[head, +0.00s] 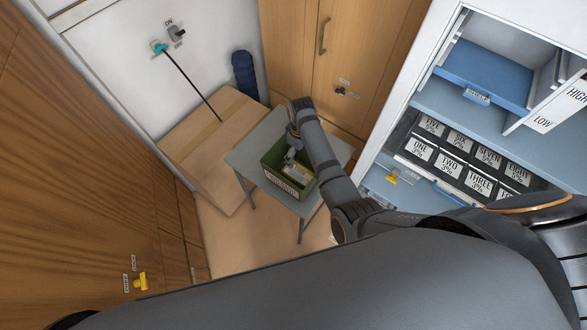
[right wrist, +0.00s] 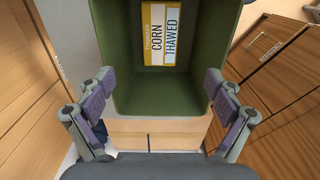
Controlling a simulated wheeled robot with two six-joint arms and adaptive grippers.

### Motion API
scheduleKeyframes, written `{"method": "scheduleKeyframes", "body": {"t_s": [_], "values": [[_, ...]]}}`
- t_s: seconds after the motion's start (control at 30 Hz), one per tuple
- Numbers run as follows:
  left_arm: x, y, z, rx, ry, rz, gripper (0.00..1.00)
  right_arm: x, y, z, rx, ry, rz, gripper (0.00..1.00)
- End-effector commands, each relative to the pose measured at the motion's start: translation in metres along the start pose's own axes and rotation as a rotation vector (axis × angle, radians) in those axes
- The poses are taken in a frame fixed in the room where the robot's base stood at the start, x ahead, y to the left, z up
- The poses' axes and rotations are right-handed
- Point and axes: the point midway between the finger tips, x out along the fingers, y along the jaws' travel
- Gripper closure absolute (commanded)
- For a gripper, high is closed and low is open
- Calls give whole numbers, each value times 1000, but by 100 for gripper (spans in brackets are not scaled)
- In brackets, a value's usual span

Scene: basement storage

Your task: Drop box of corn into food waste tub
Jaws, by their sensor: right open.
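The box of corn (right wrist: 159,35) is yellow and white, marked CORN and THAWED. It lies inside the green tub (right wrist: 160,95), against its far part in the right wrist view. In the head view the box (head: 297,172) also shows inside the tub (head: 273,158), which stands on a small grey table. The tub's front label is too small to read. My right gripper (head: 291,153) is at the tub in the head view. In the right wrist view its fingers (right wrist: 160,95) are spread wide, with nothing between them. My left gripper does not show.
The grey table (head: 246,153) stands beside a large cardboard box (head: 200,135). Wooden cabinets (head: 345,60) are behind. An open white unit at the right holds a blue drawer (head: 484,75) and labelled compartments (head: 465,160). Some floor (head: 230,235) is clear in front of the table.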

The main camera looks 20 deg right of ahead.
Motion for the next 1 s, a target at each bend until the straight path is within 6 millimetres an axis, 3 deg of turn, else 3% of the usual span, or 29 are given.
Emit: {"method": "scheduleKeyframes", "body": {"t_s": [0.13,0.3,1.0], "values": [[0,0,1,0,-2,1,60,-27,0,-1,1,3,0,8],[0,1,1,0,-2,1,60,-41,-1,0,0,0,-2,8],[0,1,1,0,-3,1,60,-39,0,6,18,2,3,8]]}}
